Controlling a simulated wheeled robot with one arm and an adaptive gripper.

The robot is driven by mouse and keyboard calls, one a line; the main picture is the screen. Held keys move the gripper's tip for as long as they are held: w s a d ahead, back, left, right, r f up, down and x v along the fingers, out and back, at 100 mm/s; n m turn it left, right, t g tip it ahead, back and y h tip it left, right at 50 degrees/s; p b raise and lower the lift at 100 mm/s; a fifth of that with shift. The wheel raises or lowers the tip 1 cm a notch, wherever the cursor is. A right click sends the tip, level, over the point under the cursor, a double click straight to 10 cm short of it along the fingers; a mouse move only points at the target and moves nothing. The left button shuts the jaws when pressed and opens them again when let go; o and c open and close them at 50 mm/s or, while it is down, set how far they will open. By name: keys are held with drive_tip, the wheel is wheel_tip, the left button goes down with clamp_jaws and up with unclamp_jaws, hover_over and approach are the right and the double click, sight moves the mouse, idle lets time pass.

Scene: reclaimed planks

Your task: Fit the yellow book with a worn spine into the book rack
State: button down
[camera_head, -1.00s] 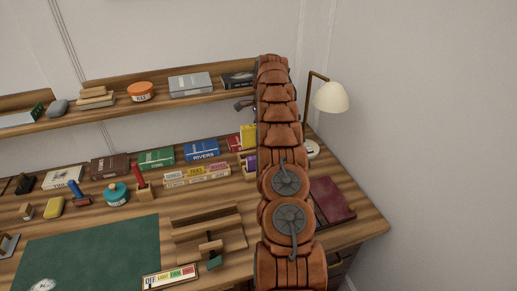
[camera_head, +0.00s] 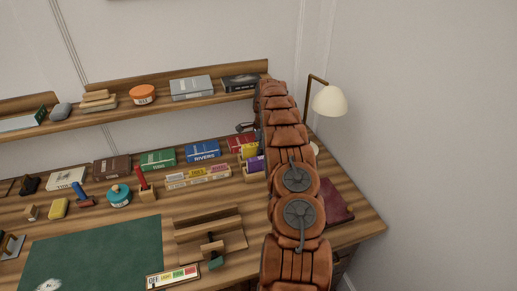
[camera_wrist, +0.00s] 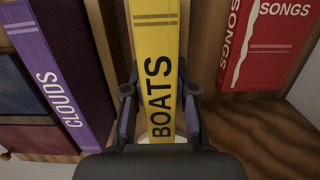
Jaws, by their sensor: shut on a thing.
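The yellow book (camera_wrist: 157,45), lettered BOATS with brown bands on its spine, stands between the fingers of my gripper (camera_wrist: 160,90), which is shut on it. In the head view the yellow book (camera_head: 248,151) shows just left of my arm, at the wooden book rack (camera_head: 252,177). A purple book lettered CLOUDS (camera_wrist: 62,80) stands to its left in the wrist view, with a wooden piece between. The purple book (camera_head: 256,165) also shows in the head view. The yellow book's lower end is hidden, so I cannot tell how deep it sits.
A red book lettered SONGS (camera_wrist: 262,45) is right of the yellow book, apart from it. In the head view, blue (camera_head: 203,151) and green (camera_head: 158,160) books lie left of the rack. A lamp (camera_head: 329,100) stands right of my arm.

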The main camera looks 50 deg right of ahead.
drive_tip(key=shift+f, duration=0.15)
drive_tip(key=c, duration=0.9)
unclamp_jaws()
drive_tip(key=r+b, duration=0.1)
drive_tip(key=r, duration=0.2)
drive_tip(key=r+b, duration=0.1)
drive_tip(key=r, duration=0.2)
drive_tip(key=d+r+b, duration=0.1)
drive_tip(key=r, duration=0.2)
drive_tip(key=shift+s+r, duration=0.25)
drive_tip(key=shift+r, duration=0.1)
drive_tip(key=shift+s+d+r+p, duration=0.1)
drive_tip(key=shift+r+p, duration=0.6)
drive_tip(key=shift+r, duration=0.5)
